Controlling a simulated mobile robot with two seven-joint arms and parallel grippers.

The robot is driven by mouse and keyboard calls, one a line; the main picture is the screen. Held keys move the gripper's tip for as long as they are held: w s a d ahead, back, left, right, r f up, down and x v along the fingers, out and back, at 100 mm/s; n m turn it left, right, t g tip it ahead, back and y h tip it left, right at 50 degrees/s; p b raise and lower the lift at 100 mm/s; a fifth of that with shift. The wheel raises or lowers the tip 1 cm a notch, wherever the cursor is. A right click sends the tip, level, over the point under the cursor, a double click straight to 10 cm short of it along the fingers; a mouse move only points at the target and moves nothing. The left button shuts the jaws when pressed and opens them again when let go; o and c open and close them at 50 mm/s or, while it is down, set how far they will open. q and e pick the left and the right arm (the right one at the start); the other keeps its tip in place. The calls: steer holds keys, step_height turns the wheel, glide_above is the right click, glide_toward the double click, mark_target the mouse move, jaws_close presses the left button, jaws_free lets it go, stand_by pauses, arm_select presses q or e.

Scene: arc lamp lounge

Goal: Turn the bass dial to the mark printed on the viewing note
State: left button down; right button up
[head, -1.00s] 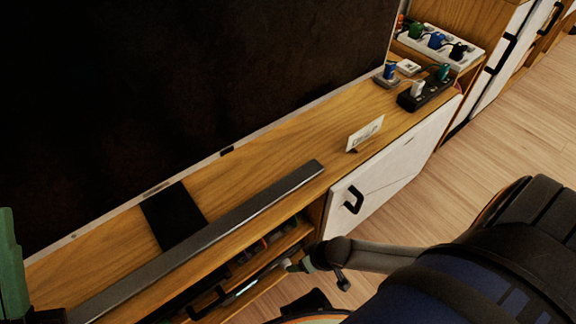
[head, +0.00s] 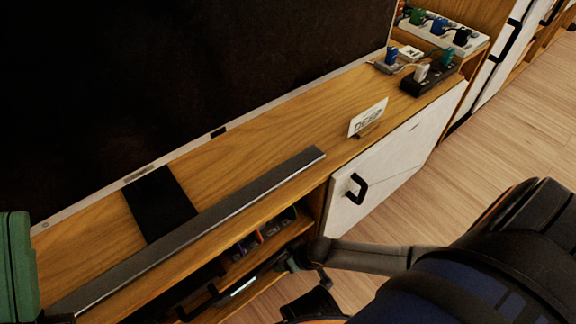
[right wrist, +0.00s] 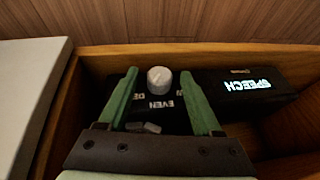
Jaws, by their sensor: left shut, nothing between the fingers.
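The viewing note (head: 368,118) is a white card standing on the cabinet top in the head view. It reads "DEEP". The bass dial (right wrist: 159,79) is a pale grey round knob on a black unit (right wrist: 205,92) inside a wooden compartment in the right wrist view. Printed words by it read "EVEN" and a partly hidden "DE"; "SPEECH" glows at the right. My right gripper (right wrist: 160,76) is open, its green fingers to either side of the dial, with no contact visible. My left gripper (head: 17,268) is shut and empty at the head view's left edge.
A long grey soundbar (head: 215,222) lies along the cabinet top (head: 290,125) before a large dark screen (head: 180,75). Power strips with plugs (head: 430,78) stand at the back right. A white door with a black handle (head: 357,187) is beside the open shelves. Compartment walls flank my right gripper.

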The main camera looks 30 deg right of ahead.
jaws_close()
stand_by(0.3)
steer(key=shift+d, duration=0.1)
steer(key=shift+y, duration=0.6)
steer(key=shift+f+y+b, duration=0.1)
steer(key=shift+y+b, duration=0.3)
steer(key=shift+y, duration=0.3)
steer(key=shift+s+d+f+m+y, duration=0.2)
steer(key=shift+m+y, duration=0.2)
steer(key=shift+y, duration=0.4)
steer(key=shift+r, duration=0.1)
